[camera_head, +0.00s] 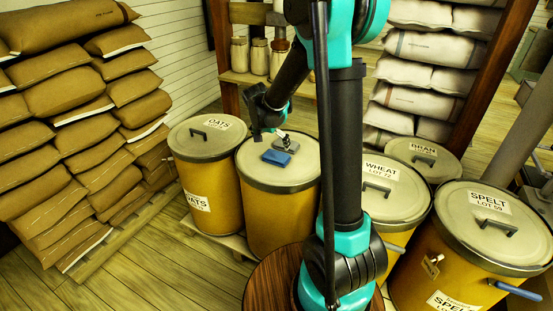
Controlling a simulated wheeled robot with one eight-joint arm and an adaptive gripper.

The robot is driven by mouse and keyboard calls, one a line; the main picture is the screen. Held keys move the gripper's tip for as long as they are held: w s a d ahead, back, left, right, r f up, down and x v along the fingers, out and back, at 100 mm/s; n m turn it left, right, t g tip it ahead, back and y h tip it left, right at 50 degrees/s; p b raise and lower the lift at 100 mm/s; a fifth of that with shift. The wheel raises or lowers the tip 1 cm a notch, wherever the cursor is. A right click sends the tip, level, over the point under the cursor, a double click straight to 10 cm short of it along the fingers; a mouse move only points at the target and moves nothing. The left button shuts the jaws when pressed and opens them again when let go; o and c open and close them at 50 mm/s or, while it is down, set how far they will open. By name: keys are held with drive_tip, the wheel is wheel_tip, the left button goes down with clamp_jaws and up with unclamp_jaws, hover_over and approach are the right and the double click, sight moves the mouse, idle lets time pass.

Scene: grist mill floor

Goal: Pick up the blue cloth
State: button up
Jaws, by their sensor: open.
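The blue cloth (276,158) is a small folded blue piece lying flat on the lid of the middle drum (252,172). My gripper (262,136) is above the same lid, up and to the left of the cloth, and is open. It looks apart from the cloth. A small grey item (287,143) with a light top lies just behind the cloth, partly beside my gripper. The fingertips are small and dark here, so their exact gap is hard to see.
Drums marked Oats (207,138), Wheat (376,192), Bran (424,155) and Spelt (487,220) stand around. Brown sacks (62,95) are stacked at left, and pale sacks (425,75) at the back. Jars (259,57) stand on a shelf behind. Open plank floor (150,265) lies at front left.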

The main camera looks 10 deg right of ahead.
sight(276, 155)
drive_tip(key=shift+x, duration=4.1)
drive_tip(key=c, duration=0.9)
